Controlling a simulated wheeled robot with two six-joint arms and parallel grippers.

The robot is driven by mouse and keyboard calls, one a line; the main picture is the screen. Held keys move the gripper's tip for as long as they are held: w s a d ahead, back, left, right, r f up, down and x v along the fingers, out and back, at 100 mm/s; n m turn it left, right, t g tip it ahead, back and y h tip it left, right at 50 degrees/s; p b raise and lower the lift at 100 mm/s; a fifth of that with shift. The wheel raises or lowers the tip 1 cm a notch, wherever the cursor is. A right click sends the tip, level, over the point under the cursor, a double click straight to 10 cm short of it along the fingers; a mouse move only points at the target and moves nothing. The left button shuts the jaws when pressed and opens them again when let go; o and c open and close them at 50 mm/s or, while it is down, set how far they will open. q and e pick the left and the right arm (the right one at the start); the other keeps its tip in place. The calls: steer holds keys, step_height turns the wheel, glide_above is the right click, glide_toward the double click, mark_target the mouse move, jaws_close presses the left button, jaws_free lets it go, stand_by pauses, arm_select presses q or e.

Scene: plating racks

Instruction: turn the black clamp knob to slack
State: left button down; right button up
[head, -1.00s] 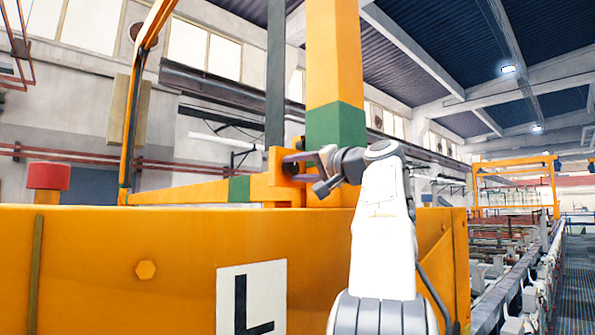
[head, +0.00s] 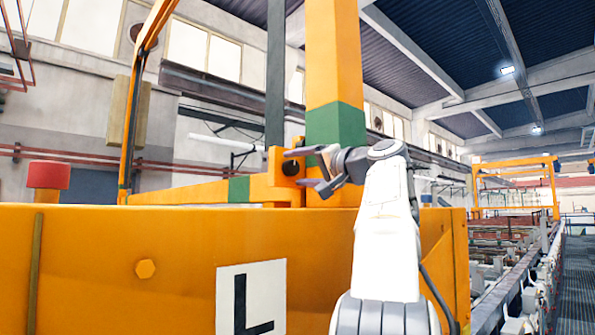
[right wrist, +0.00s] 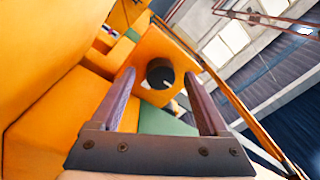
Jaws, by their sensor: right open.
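The black clamp knob (head: 291,168) is a small dark round knob on the orange clamp block (head: 281,190), beside the green band of the orange post. In the right wrist view the knob (right wrist: 160,74) shows between and beyond the two fingers, on an orange face. My right gripper (head: 293,168) is open in front of the knob, its fingers spread above and below it in the head view. In the right wrist view (right wrist: 160,95) the fingers are apart with nothing between them but the view of the knob. I cannot tell whether either finger touches it. My left gripper is not in view.
A large orange beam (head: 100,260) with a white L plate (head: 251,298) runs in front, below my right gripper. The orange post (head: 333,60) with its green band (head: 335,124) rises behind the gripper. A red cap (head: 49,175) stands at the left.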

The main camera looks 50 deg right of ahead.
steer(key=s, duration=0.3)
steer(key=s+b, duration=0.1)
steer(key=s, duration=0.2)
steer(key=s+a+f+b, duration=0.1)
steer(key=s, duration=0.2)
steer(key=shift+s+r, duration=0.1)
steer(key=shift+s, duration=0.2)
steer(key=shift+a, duration=0.1)
